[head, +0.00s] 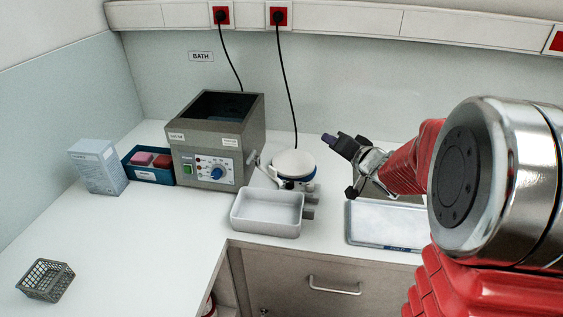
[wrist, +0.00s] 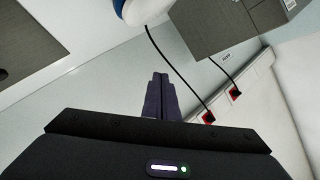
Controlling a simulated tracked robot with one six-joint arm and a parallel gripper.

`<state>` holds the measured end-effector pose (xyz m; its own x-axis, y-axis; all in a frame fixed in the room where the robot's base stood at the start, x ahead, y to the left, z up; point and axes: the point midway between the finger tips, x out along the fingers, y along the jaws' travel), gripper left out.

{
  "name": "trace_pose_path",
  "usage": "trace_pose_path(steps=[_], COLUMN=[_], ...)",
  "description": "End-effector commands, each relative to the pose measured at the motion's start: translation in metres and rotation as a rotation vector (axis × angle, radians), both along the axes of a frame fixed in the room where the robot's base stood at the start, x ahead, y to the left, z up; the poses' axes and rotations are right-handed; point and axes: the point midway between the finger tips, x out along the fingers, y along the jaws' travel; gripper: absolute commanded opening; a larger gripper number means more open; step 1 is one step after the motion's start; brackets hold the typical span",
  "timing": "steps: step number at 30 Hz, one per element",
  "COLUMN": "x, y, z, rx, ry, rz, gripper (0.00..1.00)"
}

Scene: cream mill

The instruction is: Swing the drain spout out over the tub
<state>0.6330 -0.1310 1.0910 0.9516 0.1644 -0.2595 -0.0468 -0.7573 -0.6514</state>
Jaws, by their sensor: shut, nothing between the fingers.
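The grey bath (head: 214,138) stands at the back of the counter, with a control panel on its front. A short grey spout (head: 254,166) comes off its lower right side; its exact direction is hard to tell. The pale grey tub (head: 267,213) stands in front and to the right of the bath, near the counter's front edge. My gripper (head: 329,141) is shut and empty, in the air right of the bath and tub, pointing left. In the wrist view its dark purple fingers (wrist: 160,84) are together. The bath (wrist: 215,25) shows there at the upper right.
A round white-topped device (head: 294,165) stands between the bath and my gripper. A shallow tray (head: 385,222) lies at right. A blue bin (head: 146,172), a pale box (head: 97,167) and a wire basket (head: 45,279) are at left. Black cords hang behind.

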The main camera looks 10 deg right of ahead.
Motion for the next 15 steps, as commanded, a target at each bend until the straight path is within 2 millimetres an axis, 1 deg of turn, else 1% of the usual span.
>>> trace_pose_path(steps=[1, 4, 8, 12, 15], x=[0.003, 0.004, -0.002, -0.017, -0.031], y=[-0.001, 0.003, 0.010, 0.015, 0.018], z=[-0.011, -0.026, -0.047, -0.068, -0.079], rx=[0.056, 0.180, 0.353, 0.554, 0.689], ry=[0.002, 0.002, 0.022, 0.068, 0.107], rz=[0.029, 0.102, 0.200, 0.311, 0.381], gripper=[0.00, 0.00, 0.00, 0.00, 0.00])
